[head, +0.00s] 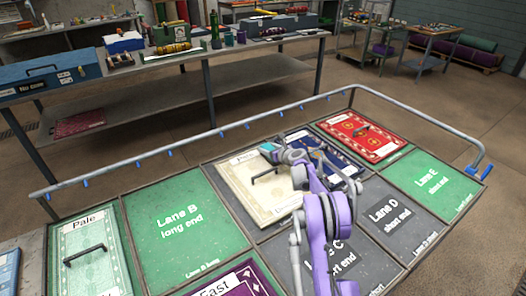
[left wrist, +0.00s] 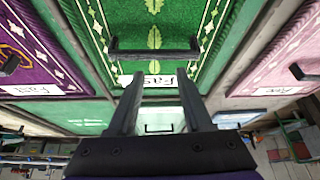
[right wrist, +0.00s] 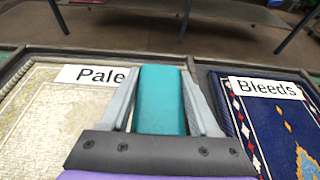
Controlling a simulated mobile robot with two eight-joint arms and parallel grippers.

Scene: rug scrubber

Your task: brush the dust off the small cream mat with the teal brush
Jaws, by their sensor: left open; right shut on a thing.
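The small cream mat (head: 248,196) lies in a framed bay in the middle of the head view, with a black handle and a "Pale" label. It also fills the left of the right wrist view (right wrist: 40,115). My right gripper (head: 274,151) is shut on the teal brush (right wrist: 161,98), near the mat's far right corner. The brush's bristle end is hidden, so I cannot tell whether it touches the mat. Dust is not clearly distinguishable. My left gripper (left wrist: 158,95) is open and empty near a green "Fast" mat (left wrist: 190,20); it is out of the head view.
A blue "Bleeds" mat (right wrist: 285,130) lies right of the cream one, and a red mat (head: 362,136) beyond it. Green Lane B (head: 175,222) is bare. A grey rail (head: 215,133) borders the far side. A cluttered workbench (head: 185,58) stands behind.

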